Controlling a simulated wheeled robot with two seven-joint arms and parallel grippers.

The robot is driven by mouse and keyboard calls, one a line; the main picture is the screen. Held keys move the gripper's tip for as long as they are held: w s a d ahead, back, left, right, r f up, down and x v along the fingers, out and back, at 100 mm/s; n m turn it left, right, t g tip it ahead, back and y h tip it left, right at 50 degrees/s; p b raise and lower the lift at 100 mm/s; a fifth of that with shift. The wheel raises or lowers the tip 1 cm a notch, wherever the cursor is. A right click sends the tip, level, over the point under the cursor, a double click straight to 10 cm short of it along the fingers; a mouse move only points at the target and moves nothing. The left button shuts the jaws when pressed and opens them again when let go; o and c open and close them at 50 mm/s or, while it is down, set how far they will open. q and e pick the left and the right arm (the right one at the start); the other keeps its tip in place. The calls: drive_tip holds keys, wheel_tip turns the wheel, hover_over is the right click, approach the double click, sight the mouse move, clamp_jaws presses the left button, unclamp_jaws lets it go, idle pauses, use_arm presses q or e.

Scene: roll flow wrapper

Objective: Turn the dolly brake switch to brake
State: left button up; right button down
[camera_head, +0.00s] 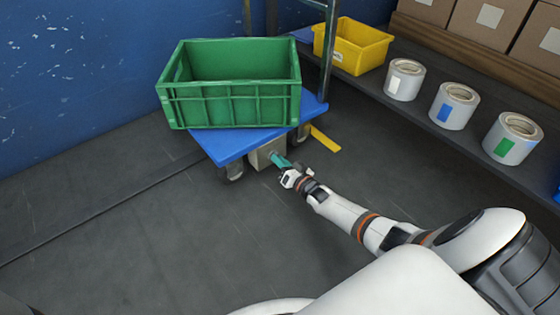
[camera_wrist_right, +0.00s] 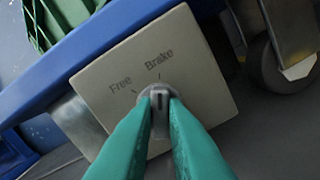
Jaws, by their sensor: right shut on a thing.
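The brake switch is a small grey knob (camera_wrist_right: 160,101) on a beige plate (camera_wrist_right: 205,75) marked "Free" and "Brake". The plate also shows on the near side of the blue dolly (camera_head: 240,143) in the head view. My right gripper (camera_head: 275,156) reaches the plate from the right. In the right wrist view its teal fingertips (camera_wrist_right: 160,108) are shut on the knob, one on each side. The knob's dark line points up in the picture, roughly at the "Brake" mark. The fingers hide its lower part. My left gripper is out of view.
A green crate (camera_head: 235,105) stands on the dolly. A wheel (camera_wrist_right: 283,65) shows beside the plate. A shelf at right holds a yellow bin (camera_head: 352,47) and several cans. Yellow tape (camera_head: 325,139) marks the floor. The near floor is clear.

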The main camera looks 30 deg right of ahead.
drive_tip(key=c, duration=1.5)
unclamp_jaws()
drive_tip(key=shift+o, duration=0.2)
drive_tip(key=s+d+p, duration=0.1)
drive_tip(key=s+p, duration=0.6)
drive_tip(key=s, duration=0.5)
